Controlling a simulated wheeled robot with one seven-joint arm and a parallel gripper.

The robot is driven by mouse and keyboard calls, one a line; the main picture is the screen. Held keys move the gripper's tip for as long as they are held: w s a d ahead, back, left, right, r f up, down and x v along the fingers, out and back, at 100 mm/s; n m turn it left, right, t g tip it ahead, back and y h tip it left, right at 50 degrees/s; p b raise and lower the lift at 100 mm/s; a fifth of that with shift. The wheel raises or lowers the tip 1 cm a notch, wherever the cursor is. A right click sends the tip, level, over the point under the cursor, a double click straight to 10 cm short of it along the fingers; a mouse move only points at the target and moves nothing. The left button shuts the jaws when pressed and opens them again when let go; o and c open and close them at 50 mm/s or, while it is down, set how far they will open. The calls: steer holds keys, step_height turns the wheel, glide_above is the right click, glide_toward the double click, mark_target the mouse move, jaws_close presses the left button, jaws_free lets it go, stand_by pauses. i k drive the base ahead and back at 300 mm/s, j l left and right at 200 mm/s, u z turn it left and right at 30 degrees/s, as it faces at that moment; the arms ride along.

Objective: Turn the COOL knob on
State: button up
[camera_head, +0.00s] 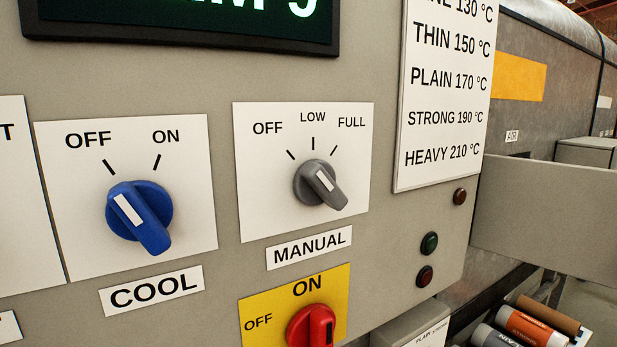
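The COOL knob (140,217) is blue with a white stripe. It sits on a white plate (190,235) on the grey panel at the left of the head view. The plate has an OFF mark at upper left and an ON mark at upper right. The stripe slants to the upper left, in line with the OFF mark. The thick end of the knob's grip points to the lower right. The COOL label (151,291) is below it. My gripper is not in view.
A grey MANUAL knob (319,184) is to the right, with its stripe toward OFF. A red knob (311,327) on a yellow plate is cut off at the bottom. A dark-framed screen (180,42) is above. Rolls (523,325) lie at lower right. Nothing blocks the COOL knob's front.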

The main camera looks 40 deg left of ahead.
mark_target(141, 211)
steer(key=i+l+u, duration=0.1)
steer(key=l+u, duration=0.15)
steer(key=u, duration=0.15)
steer(key=i+l+u, duration=0.1)
steer(key=l+u, duration=0.45)
steer(key=u, duration=0.2)
steer(key=j+u, duration=0.1)
steer(key=u, duration=0.35)
steer(key=j+u, duration=0.1)
steer(key=u, duration=0.3)
steer(key=j+u, duration=0.1)
steer(key=u, duration=0.35)
steer(key=j+u, duration=0.15)
steer(key=u, duration=0.3)
steer(key=k, duration=0.05)
